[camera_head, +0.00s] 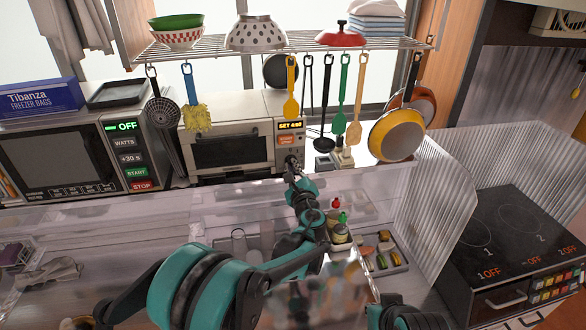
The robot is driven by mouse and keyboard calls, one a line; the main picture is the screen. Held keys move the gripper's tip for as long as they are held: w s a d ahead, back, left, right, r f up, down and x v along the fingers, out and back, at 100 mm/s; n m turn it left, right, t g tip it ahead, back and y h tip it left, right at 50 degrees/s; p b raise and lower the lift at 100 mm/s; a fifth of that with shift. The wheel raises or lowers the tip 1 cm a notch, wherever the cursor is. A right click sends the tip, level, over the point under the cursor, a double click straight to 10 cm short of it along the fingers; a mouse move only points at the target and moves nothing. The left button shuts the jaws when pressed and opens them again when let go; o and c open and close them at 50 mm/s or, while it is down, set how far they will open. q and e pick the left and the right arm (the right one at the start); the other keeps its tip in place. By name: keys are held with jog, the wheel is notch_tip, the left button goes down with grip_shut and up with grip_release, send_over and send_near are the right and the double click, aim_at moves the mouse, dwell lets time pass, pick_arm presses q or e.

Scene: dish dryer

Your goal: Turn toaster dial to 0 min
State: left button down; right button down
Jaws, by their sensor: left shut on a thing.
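The toaster oven (232,147) stands on the back counter under the hanging rack, with its door shut. A small lit display (289,126) at its upper right starts with "SET"; its digits are too small to read surely. An orange-lit panel sits just below it. My left gripper (292,163) reaches up to the lower right of the toaster's front, where the dial is, and is shut on the dial. The fingers hide most of the dial, so its pointer cannot be read. My right gripper is out of view; only part of my right arm shows at the bottom right.
Utensils and pans hang from the rack (290,56) above the toaster. A microwave (75,160) stands to the left. Bottles (339,228) and a tray of food (388,258) lie right of my left forearm. A clear ribbed panel (432,205) and stove (512,235) are at right.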

pick_arm(q)
jog(key=n, duration=1.8)
jog(key=f+n+b, duration=0.1)
jog(key=n, duration=0.8)
jog(key=shift+d+n, duration=0.15)
jog(key=shift+n, duration=0.15)
dwell(0.3)
jog(key=c, duration=1.6)
grip_release()
jog(key=shift+r, duration=0.1)
jog(key=shift+s, duration=0.1)
